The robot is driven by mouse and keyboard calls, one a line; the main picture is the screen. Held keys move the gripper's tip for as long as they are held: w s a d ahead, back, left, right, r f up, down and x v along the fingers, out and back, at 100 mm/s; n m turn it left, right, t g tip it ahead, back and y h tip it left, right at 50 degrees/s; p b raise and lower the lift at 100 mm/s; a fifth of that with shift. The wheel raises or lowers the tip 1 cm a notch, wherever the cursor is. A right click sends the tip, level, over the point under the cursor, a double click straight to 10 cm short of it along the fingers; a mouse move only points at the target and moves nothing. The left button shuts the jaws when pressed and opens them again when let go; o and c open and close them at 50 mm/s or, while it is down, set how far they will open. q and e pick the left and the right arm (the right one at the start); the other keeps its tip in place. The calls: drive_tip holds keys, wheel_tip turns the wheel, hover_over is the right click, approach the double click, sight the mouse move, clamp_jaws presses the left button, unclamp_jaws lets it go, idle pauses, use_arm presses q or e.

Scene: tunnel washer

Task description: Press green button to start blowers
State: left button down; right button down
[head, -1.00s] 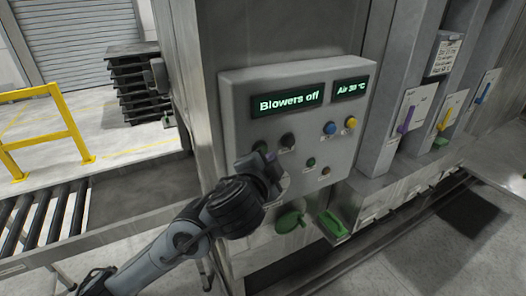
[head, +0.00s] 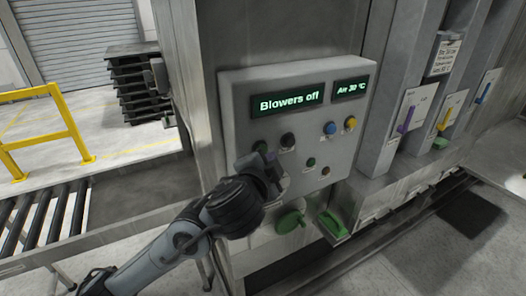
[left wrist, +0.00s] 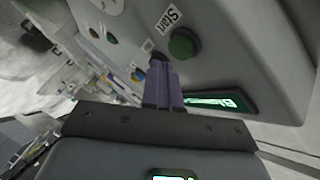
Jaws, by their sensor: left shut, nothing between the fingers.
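The green button (head: 259,146) is on the left part of the grey control panel (head: 240,110), partly hidden behind my left gripper in the head view. In the left wrist view the green button (left wrist: 183,44) stands clear beside the fingertips, with a "Start" label (left wrist: 168,19) next to it. My left gripper (head: 266,158) is shut and empty, close in front of the panel. Its purple fingers (left wrist: 163,68) also show in the left wrist view; I cannot tell whether they touch the panel. The display (head: 290,101) reads "Blowers off". My right gripper is not in view.
A black button (head: 288,140), a blue button (head: 330,128) and a yellow button (head: 350,123) are close by on the panel. A green handle (head: 289,221) is below it. A roller conveyor (head: 40,225) and yellow rail (head: 45,125) are at left.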

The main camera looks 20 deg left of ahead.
use_arm(q)
drive_tip(key=shift+w+a, duration=0.15)
drive_tip(key=shift+w+a, duration=0.1)
drive_tip(key=shift+a, duration=0.1)
idle(0.3)
drive_tip(key=shift+w+a+p, duration=0.3)
drive_tip(key=shift+a+p, duration=0.1)
idle(0.9)
drive_tip(key=shift+d, duration=0.1)
drive_tip(key=shift+s+d+b, duration=0.4)
drive_tip(key=shift+s+d, duration=0.15)
drive_tip(key=shift+d, duration=0.1)
idle(0.4)
